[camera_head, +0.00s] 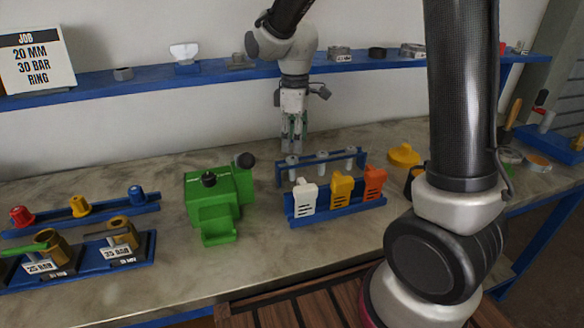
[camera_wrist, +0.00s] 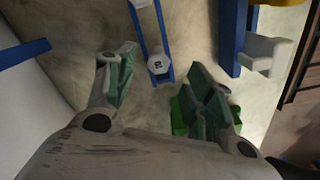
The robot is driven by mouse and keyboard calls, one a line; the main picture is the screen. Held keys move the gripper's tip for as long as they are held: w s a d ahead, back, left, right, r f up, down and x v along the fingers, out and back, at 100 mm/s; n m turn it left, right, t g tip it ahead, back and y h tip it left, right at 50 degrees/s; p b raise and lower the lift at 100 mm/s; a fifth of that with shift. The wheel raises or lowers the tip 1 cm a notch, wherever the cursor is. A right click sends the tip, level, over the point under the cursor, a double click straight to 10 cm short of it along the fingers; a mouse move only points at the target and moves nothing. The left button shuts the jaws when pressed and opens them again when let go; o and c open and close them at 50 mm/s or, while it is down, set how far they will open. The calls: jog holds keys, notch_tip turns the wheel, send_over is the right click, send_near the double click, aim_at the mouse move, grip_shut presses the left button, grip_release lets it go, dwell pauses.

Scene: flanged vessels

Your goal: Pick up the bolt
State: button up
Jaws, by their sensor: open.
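Several grey bolts stand in a small blue rack (camera_head: 363,158) on the bench in the head view. The left bolt (camera_head: 292,161), middle bolt (camera_head: 322,158) and right bolt (camera_head: 350,154) show there. My gripper (camera_head: 293,148) hangs pointing down at the rack's left end, close to the left bolt. In the wrist view, a hex bolt head (camera_wrist: 158,64) with a dark mark sits at the near end of the blue rack. My gripper (camera_wrist: 162,76) is open, with green-padded fingers apart on either side of this head. Whether a finger touches it cannot be told.
A green machine (camera_head: 212,200) stands left of the rack. A blue holder (camera_head: 345,209) with white, yellow and orange tags is in front. A blue shelf (camera_head: 215,75) runs along the wall behind. Bare bench lies left of the rack.

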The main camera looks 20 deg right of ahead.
aim_at(295, 158)
notch_tip(295, 158, down, 5)
jog(key=shift+r, duration=0.2)
grip_shut()
